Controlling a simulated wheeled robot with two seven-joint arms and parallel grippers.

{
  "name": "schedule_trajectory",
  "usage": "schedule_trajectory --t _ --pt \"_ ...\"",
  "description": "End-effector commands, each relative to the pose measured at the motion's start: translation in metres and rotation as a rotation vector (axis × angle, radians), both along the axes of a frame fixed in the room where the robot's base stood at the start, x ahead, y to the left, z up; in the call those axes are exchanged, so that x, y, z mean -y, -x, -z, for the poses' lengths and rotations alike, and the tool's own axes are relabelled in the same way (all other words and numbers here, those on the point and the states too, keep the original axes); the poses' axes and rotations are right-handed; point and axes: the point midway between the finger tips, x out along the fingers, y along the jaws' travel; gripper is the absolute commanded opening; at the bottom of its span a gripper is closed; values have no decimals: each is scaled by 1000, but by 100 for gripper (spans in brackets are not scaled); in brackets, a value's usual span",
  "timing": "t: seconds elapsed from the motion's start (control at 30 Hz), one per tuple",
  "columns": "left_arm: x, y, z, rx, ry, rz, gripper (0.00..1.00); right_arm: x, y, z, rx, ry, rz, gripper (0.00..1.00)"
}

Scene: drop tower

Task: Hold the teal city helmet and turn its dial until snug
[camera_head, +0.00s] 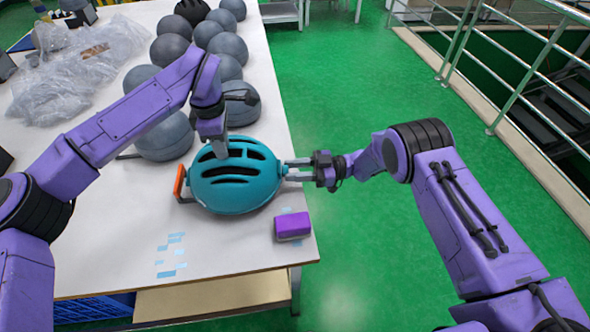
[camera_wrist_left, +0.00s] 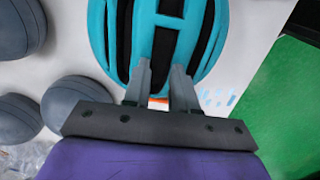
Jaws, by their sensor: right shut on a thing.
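The teal helmet (camera_head: 236,182) sits on the white table near its right edge. It has dark vents and fills the top of the left wrist view (camera_wrist_left: 161,28). My left gripper (camera_head: 219,150) points down at the helmet's top from its far side. My right gripper (camera_head: 287,170) comes in from the right and is shut at the helmet's right end, on the small dial (camera_head: 282,170), mostly hidden between the fingers.
An orange part (camera_head: 180,181) shows at the helmet's left side. A purple block (camera_head: 292,226) lies near the table's right edge. Several grey round forms (camera_head: 164,134) stand behind the helmet. Clear plastic wrap (camera_head: 75,70) lies at the back left. The front table (camera_head: 225,250) is mostly clear.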

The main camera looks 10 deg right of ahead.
Motion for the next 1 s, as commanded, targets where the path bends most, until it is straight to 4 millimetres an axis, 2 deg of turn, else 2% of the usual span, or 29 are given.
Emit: schedule_trajectory --t 0.03,0.7,1.0 --pt "-1 2 7 -12 -6 -1 23 0 1 2 -27 0 -3 4" --pt "-1 2 7 -11 -6 -2 23 0 2 4 -623 -51 -13 4" --pt "-1 2 7 -11 -6 -2 23 0 2 4 -837 -69 -16 4"
